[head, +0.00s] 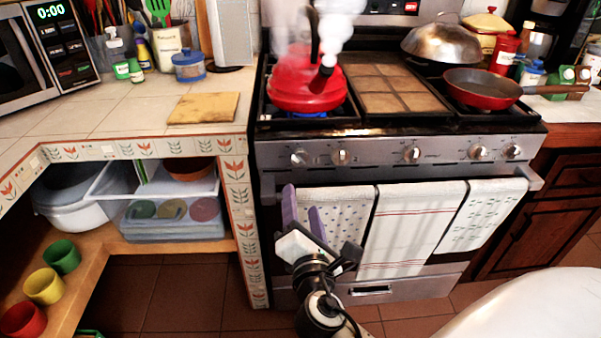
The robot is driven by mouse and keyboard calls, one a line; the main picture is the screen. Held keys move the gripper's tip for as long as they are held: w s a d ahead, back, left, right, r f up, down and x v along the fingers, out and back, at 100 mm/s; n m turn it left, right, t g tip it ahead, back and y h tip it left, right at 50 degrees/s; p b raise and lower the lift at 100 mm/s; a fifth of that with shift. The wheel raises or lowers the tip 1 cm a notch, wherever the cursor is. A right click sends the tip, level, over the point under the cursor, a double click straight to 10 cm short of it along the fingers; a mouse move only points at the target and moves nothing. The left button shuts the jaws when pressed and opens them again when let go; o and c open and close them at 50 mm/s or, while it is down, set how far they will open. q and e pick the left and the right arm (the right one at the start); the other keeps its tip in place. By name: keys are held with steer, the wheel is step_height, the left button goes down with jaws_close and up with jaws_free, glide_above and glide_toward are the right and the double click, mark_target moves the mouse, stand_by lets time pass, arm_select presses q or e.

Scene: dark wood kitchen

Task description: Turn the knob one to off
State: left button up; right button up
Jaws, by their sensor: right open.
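The stove front carries a row of several silver knobs. The leftmost knob (298,158) and the second knob (340,156) sit below the burner with the red kettle (306,84). A blue flame shows under the kettle, and steam rises from it. No label tells me which knob is knob one. My right gripper (302,200) has purple fingers, spread apart with nothing between them. In the picture it is just below the leftmost knob, in front of the oven door and the dotted towel, not touching a knob. My left gripper is out of view.
Towels hang on the oven handle (533,178), below the knobs; the striped towel (412,225) is in the middle. A red pan (480,88) and a domed lid (441,44) are on the right burners. A tiled counter edge (236,185) borders the stove at left.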

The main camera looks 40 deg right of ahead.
mark_target(301, 163)
steer(key=shift+n+h, duration=0.3)
steer(key=shift+h, duration=0.3)
steer(key=x, duration=0.3)
steer(key=r+x, duration=0.1)
steer(key=x, duration=0.3)
steer(key=r+x, duration=0.1)
steer(key=x, duration=0.2)
steer(key=shift+w+d+r, duration=0.25)
steer(key=shift+w+d, duration=0.05)
steer(key=c, duration=1)
